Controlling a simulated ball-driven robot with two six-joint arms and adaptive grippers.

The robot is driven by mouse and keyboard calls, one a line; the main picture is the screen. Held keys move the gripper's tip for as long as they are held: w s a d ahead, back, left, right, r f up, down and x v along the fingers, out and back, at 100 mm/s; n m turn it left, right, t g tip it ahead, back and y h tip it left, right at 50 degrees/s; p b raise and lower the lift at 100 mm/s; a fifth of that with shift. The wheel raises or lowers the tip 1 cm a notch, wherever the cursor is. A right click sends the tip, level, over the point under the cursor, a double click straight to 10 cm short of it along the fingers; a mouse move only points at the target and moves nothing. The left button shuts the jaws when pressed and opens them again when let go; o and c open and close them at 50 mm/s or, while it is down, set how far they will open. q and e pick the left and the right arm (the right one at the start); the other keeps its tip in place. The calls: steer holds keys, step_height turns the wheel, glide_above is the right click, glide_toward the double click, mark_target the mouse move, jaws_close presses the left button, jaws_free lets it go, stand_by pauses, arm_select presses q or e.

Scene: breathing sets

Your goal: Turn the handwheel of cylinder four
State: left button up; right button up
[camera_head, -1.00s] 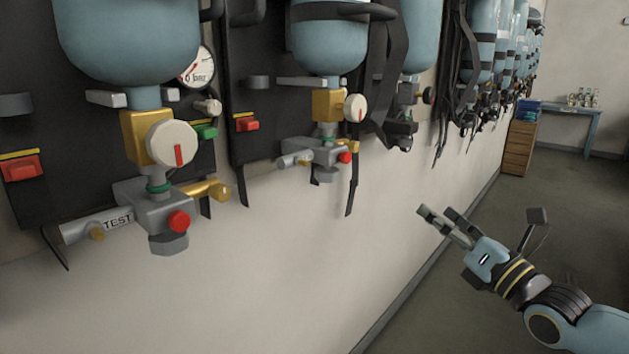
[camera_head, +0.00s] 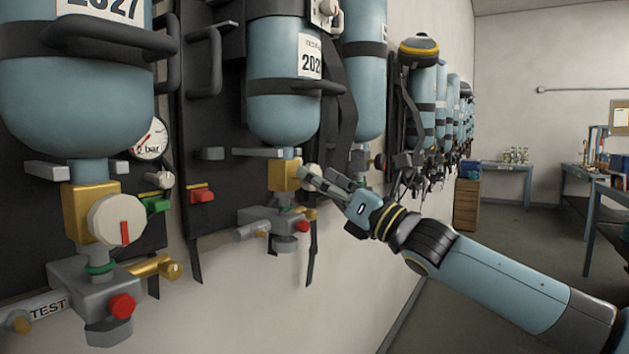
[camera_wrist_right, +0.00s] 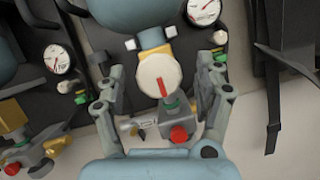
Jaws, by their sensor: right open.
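A pale handwheel with a red line (camera_wrist_right: 160,74) sits on a yellow valve block under a blue cylinder in the right wrist view. My right gripper (camera_wrist_right: 165,90) is open, with one finger on each side of this handwheel; I cannot tell whether they touch it. In the head view my right gripper (camera_head: 314,176) is at the second set from the left and partly hides its handwheel. That set's yellow valve block (camera_head: 284,175) hangs below its blue cylinder (camera_head: 284,90). No number four is readable. My left gripper is not in view.
A nearer set with a large handwheel (camera_head: 116,220), red knob (camera_head: 122,306) and TEST fitting (camera_head: 48,308) is at left. A grey manifold with a red knob (camera_head: 302,226) sits below the gripper. More sets line the wall.

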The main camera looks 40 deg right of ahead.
steer(key=shift+p+x, duration=0.4)
steer(key=shift+x, duration=0.4)
steer(key=c, duration=1.2)
steer(key=shift+o, duration=0.2)
steer(key=shift+a+f+m, duration=0.1)
steer(key=shift+m, duration=0.4)
